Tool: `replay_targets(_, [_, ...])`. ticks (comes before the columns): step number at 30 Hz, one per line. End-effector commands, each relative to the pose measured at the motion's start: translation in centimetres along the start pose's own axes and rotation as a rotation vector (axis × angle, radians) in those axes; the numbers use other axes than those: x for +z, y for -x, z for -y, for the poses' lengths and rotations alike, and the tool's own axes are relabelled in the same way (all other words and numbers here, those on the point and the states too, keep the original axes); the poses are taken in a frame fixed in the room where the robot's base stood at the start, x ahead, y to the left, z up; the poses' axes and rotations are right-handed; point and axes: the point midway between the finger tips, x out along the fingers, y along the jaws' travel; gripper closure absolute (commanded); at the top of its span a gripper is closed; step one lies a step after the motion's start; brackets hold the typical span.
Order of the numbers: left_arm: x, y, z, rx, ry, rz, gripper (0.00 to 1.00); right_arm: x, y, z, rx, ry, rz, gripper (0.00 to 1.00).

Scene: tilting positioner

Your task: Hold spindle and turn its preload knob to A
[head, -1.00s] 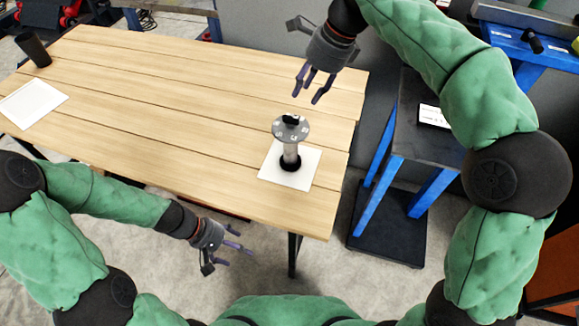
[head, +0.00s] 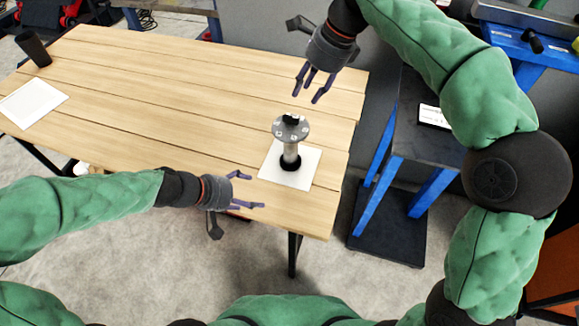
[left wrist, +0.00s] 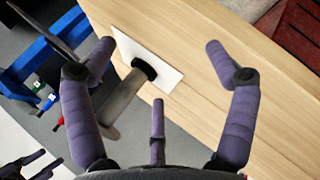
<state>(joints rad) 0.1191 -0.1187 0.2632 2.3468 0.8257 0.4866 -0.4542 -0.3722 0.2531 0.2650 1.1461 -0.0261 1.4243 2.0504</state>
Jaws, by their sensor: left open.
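The spindle (head: 290,151) stands upright on a white square mat (head: 305,180) at the table's right end. It has a grey post, a dark base and a round grey marked disc on top. A dark knob (head: 291,119) sits on the disc; the letters are too small to read. My left gripper (head: 251,190) is open and empty at the table's front edge, left of the spindle and apart from it. In the left wrist view the spindle (left wrist: 126,100) shows beyond the left finger. My right gripper (head: 311,97) is open and empty, above and behind the spindle.
The wooden table (head: 180,110) is mostly clear. A black cup (head: 34,50) and a white square tray (head: 33,103) stand at its far left. A dark stand with blue legs (head: 428,150) is right of the table.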

Motion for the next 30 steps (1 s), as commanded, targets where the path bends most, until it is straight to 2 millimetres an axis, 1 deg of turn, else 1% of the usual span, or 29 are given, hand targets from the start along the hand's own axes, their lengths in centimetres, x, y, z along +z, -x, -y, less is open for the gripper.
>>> replay_targets(1, [-0.5, -0.1, -1.6, 0.002, -0.074, -0.041, 0.14, 0.0, 0.0, 0.0, 0.000, 0.000, 0.000, 0.61])
replay_targets(5, [-1.8, -0.1, -5.2, 0.002, -0.241, -0.154, 0.14, 0.0, 0.0, 0.0, 0.000, 0.000, 0.000, 0.61])
replay_targets(6, [-2.2, 0.1, -6.5, 0.002, -0.292, -0.190, 0.14, 0.0, 0.0, 0.0, 0.000, 0.000, 0.000, 0.61])
replay_targets(12, [-3.3, 0.9, -12.2, 0.001, -0.499, -0.378, 0.14, 0.0, 0.0, 0.0, 0.000, 0.000, 0.000, 0.61])
replay_targets(15, [-3.5, 1.6, -14.7, 0.001, -0.572, -0.467, 0.14, 0.0, 0.0, 0.0, 0.000, 0.000, 0.000, 0.61])
replay_targets(21, [-3.3, 2.9, -18.5, 0.002, -0.675, -0.609, 0.14, 0.0, 0.0, 0.0, 0.000, 0.000, 0.000, 0.61])
replay_targets(24, [-3.0, 2.6, -19.2, -0.021, -0.708, -0.659, 0.14, 0.0, 0.0, 0.0, 0.000, 0.000, 0.000, 0.61])
replay_targets(26, [-2.8, 1.8, -18.8, -0.048, -0.718, -0.676, 0.14, 0.0, 0.0, 0.0, 0.000, 0.000, 0.000, 0.61])
replay_targets(30, [-2.2, -0.6, -17.0, -0.127, -0.742, -0.708, 0.14, 0.0, 0.0, 0.0, 0.000, 0.000, 0.000, 0.61])
